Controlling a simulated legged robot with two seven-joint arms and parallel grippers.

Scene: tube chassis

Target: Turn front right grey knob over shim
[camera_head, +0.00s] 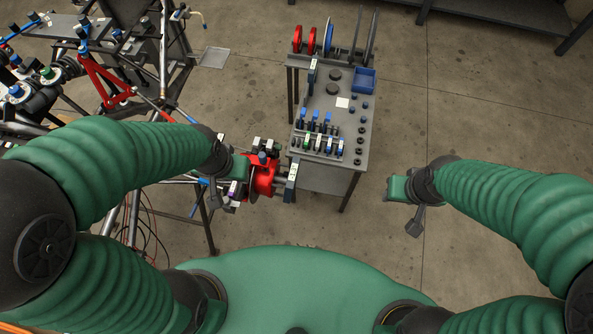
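The tube chassis (134,205) stands at the left, with a red round hub (264,177) at its front right end, beside the table. I cannot make out which piece is the front right grey knob or the shim. My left gripper (217,196) hangs just left of the red hub, close to the cluster; contact and finger opening are not clear. My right gripper (415,222) is over bare floor, right of the table and away from the chassis; its finger opening is not clear either.
A grey table (323,178) stands right of the hub, carrying red and blue discs, a blue bin (364,80) and several small clamps and knobs. Red suspension arms (103,83) and tubes crowd the left. The floor right of the table is clear.

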